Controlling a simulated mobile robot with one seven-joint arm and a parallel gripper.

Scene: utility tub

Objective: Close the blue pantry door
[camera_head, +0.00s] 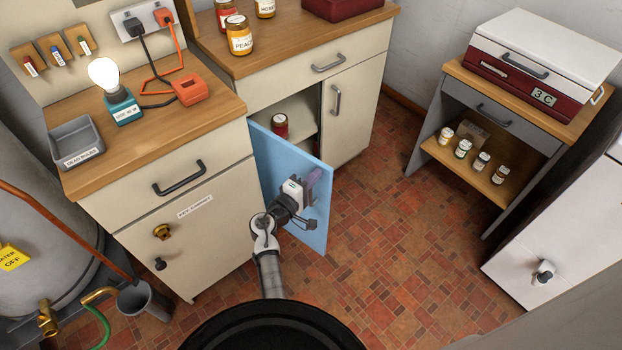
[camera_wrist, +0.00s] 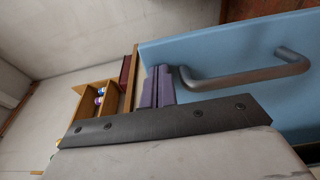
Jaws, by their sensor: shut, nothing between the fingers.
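The blue pantry door (camera_head: 292,150) stands ajar in the head view, swung out from the cream cabinet with its left edge at the opening. My gripper (camera_head: 317,180) is in front of the door's outer face, towards its free edge. In the wrist view the blue door (camera_wrist: 220,42) fills the upper right, with its grey bar handle (camera_wrist: 250,78). My purple fingers (camera_wrist: 158,86) are shut together and empty, just left of the handle. Whether they touch the door I cannot tell. The handle is hidden by my gripper in the head view.
The cream cabinet with a drawer (camera_head: 180,215) stands close left of the door. The tiled floor (camera_head: 390,235) is clear to the right, up to a shelf table (camera_head: 495,180) and a white cabinet (camera_head: 550,240).

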